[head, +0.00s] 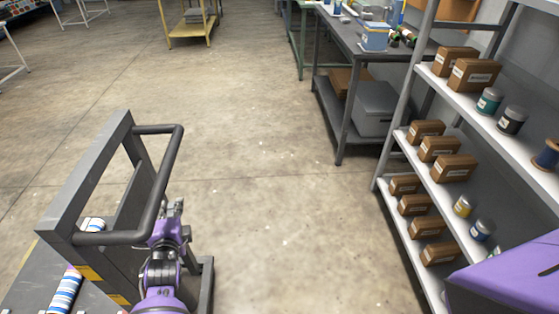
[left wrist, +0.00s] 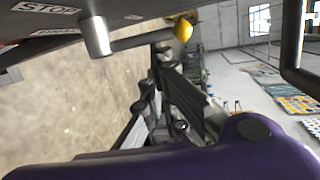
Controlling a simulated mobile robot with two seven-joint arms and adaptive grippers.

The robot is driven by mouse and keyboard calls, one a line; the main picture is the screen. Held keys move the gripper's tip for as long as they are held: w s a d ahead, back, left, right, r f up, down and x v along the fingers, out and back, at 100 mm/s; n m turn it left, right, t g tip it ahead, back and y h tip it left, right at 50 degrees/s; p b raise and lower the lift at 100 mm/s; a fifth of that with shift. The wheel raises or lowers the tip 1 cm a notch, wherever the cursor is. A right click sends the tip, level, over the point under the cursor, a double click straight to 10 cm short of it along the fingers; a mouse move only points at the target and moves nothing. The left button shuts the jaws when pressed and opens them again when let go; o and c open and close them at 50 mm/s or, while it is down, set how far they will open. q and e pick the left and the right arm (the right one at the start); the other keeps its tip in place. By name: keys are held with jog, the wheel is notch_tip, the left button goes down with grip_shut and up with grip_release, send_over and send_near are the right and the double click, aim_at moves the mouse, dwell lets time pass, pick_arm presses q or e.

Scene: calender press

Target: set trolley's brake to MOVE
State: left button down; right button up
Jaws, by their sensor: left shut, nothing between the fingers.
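The trolley (head: 88,170) stands at the left in the head view, with a dark upright frame and a bar handle (head: 172,165). In the left wrist view its brake lever (left wrist: 140,42) runs right from a grey pivot (left wrist: 98,36) to a yellow knob (left wrist: 183,30). A STOP label (left wrist: 46,9) shows at the top left. A second label (left wrist: 57,32) is partly hidden and hard to read. My left gripper (head: 173,206) is shut and empty beside the frame. In the wrist view its fingertips (left wrist: 162,48) are close by the lever, near the knob; contact cannot be told. My right gripper is out of view.
A shelf rack (head: 400,140) with brown boxes and cans stands at the right. A grey workbench (head: 350,40) is behind it. Striped rolls (head: 66,292) lie on the trolley's deck. The middle floor is clear.

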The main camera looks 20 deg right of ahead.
pick_arm(q)
jog(key=shift+x, duration=0.95)
jog(key=shift+w+d, duration=0.15)
jog(key=shift+d, duration=0.05)
